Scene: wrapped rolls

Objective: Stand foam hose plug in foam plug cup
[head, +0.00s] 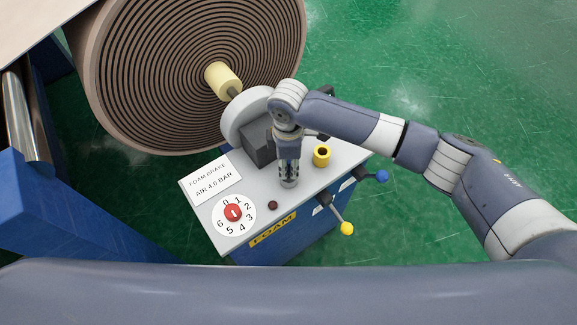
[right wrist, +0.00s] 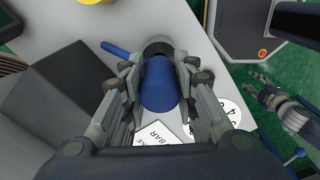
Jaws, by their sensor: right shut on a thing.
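My right gripper (head: 289,182) points down over the grey top of the FOAM console. In the right wrist view its fingers (right wrist: 160,85) are shut on the blue foam hose plug (right wrist: 160,88), which has a dark ring at its far end and a blue bar beside it. In the head view the gripper hides the plug. I cannot tell whether the plug touches the console top. The yellow foam plug cup (head: 321,156), with a dark opening, stands right of the gripper, apart from it. Part of my left gripper (right wrist: 275,92) shows at the right of the right wrist view; its jaw state is unclear.
A dark grey block (head: 258,143) sits close left of the gripper. The console top (head: 257,184) carries a numbered dial (head: 234,215) and a brake label (head: 210,179). Levers with yellow (head: 347,229) and blue (head: 382,176) knobs stick out. A large wrapped roll (head: 160,70) stands behind.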

